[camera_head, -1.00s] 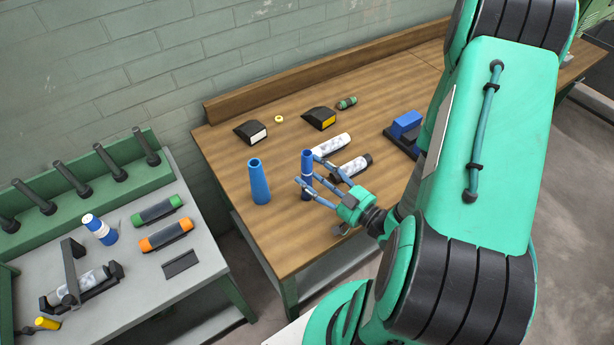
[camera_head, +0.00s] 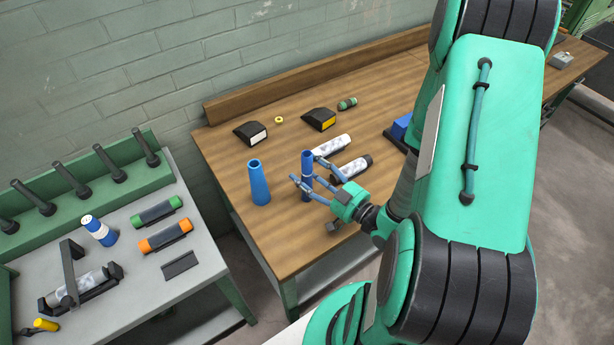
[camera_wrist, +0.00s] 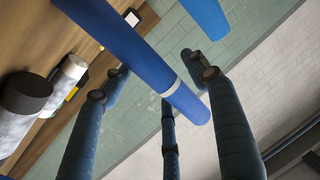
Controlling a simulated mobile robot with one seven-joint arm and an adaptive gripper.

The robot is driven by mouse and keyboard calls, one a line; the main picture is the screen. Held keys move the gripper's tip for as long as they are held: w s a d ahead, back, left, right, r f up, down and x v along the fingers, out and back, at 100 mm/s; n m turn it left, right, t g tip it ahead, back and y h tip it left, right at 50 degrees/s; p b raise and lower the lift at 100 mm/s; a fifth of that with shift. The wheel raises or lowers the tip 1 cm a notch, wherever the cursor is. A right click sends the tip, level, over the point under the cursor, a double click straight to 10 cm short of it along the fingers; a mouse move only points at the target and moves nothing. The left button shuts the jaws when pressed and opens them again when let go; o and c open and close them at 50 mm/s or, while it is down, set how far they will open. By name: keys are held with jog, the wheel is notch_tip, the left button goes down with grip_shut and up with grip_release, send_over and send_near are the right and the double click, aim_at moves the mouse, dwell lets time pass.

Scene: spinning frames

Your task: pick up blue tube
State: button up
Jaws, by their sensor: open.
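A slim dark blue tube (camera_head: 307,163) stands upright near the front left of the wooden table. My gripper (camera_head: 306,180) is open, with its fingers spread about the tube's lower part. In the wrist view the blue tube (camera_wrist: 130,42) runs slanting across the picture, with a grey ring and a blue end piece, close to my open fingers (camera_wrist: 165,85). I cannot tell whether any finger touches it. A wider, lighter blue tapered piece (camera_head: 260,184) stands just left of it, and a light blue part (camera_wrist: 207,15) shows at the top of the wrist view.
Two white-wrapped cylinders, one plain (camera_head: 332,146) and one black-capped (camera_head: 352,167), lie right behind my gripper. Two black wedge boxes (camera_head: 251,132) (camera_head: 319,119) stand farther back. A grey side bench (camera_head: 205,262) holds other tubes. Bare wood (camera_head: 222,150) lies at the table's left.

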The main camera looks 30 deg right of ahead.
aim_at(310, 164)
jog(key=c, duration=1.2)
jog(key=shift+r, duration=0.15)
jog(key=shift+c, duration=0.2)
jog(key=shift+r+p, duration=0.75)
jog(key=shift+r, duration=0.8)
jog(key=shift+s+r, duration=0.2)
jog(key=shift+s, duration=0.05)
jog(key=s+a+r+p, duration=0.1)
jog(key=s+a, duration=0.3)
jog(key=s, duration=1)
jog(key=shift+s+p, duration=0.4)
jog(key=shift+p, duration=0.15)
jog(key=shift+a+r, duration=0.1)
jog(key=shift+a, duration=0.05)
